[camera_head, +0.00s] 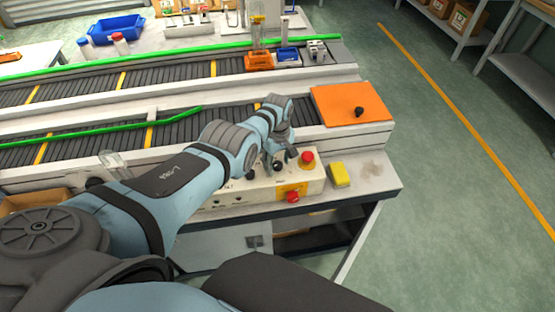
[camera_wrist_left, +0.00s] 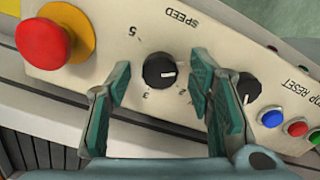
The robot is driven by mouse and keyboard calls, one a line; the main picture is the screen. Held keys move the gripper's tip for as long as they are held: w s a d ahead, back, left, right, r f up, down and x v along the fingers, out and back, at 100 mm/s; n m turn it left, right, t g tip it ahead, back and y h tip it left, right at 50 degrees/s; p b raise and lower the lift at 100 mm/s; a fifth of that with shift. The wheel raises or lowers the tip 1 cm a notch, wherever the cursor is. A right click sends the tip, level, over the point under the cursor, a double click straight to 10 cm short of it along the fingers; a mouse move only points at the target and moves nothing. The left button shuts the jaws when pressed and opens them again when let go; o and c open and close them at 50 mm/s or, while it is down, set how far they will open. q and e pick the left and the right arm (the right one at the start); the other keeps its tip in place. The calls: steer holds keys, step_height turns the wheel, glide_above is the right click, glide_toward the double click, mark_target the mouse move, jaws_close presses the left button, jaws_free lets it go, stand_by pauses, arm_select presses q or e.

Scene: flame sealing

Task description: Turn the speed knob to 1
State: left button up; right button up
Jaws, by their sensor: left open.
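The black speed knob (camera_wrist_left: 159,70) sits on the cream control panel (camera_wrist_left: 110,25), under the upside-down SPEED label, with printed numbers around it. Its white mark points to the right in the left wrist view. My left gripper (camera_wrist_left: 161,76) is open, with one green-padded finger on each side of the knob and a visible gap to both. In the head view my left gripper (camera_head: 283,152) is over the control panel (camera_head: 235,197) at the conveyor's front edge. My right gripper is not in view.
A red emergency button on a yellow base (camera_wrist_left: 42,42) is left of the knob. A second black knob (camera_wrist_left: 249,87) is partly behind the right finger, near a blue button (camera_wrist_left: 272,117) and a red one (camera_wrist_left: 298,128). A yellow block (camera_head: 340,175) lies right of the panel.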

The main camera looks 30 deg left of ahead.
mark_target(278, 164)
arm_select(q)
steer(key=shift+r, duration=0.15)
step_height(278, 164, up, 12)
stand_by(0.5)
